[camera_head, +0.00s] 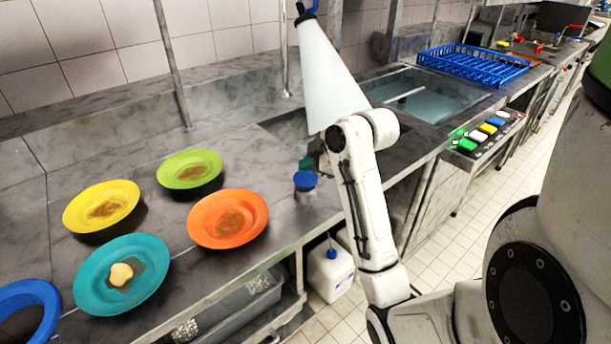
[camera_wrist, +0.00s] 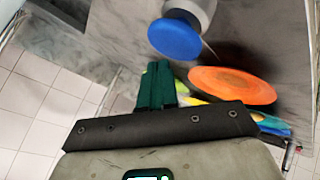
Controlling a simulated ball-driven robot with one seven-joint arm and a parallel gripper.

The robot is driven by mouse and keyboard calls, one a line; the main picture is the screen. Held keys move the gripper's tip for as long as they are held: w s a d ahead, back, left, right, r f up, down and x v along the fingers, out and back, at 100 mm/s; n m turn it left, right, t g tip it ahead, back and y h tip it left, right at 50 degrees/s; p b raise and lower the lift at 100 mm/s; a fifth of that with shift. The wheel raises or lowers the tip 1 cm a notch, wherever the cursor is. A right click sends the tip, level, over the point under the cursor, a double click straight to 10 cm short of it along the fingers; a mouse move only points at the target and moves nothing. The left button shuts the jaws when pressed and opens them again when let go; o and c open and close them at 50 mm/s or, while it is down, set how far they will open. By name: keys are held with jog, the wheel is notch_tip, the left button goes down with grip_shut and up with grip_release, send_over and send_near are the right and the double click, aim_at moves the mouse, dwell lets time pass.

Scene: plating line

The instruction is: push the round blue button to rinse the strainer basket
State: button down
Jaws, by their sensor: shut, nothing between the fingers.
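The round blue button (camera_head: 306,180) sits on a short grey post at the counter's front edge, left of my forearm. It also shows in the wrist view (camera_wrist: 175,40), just beyond my fingertips and apart from them in the picture. My gripper (camera_head: 306,163) has green fingers, mostly hidden by my arm in the head view. In the wrist view my gripper (camera_wrist: 157,68) is shut and empty. A pale cone (camera_head: 328,80) spreads down from a blue nozzle (camera_head: 306,12) over the near sink. I cannot make out the strainer basket; my arm and the cone cover part of the sink.
Orange (camera_head: 228,218), green (camera_head: 189,169), yellow (camera_head: 101,206) and teal (camera_head: 122,275) plates with food on them cover the counter at left. A water-filled basin (camera_head: 425,96), a blue rack (camera_head: 470,64) and a panel of coloured buttons (camera_head: 484,132) lie at right. A white jug (camera_head: 330,270) stands below.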

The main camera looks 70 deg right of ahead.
aim_at(308, 178)
jog(key=shift+r+p, duration=2.35)
jog(key=shift+r, duration=0.2)
jog(key=shift+f, duration=0.1)
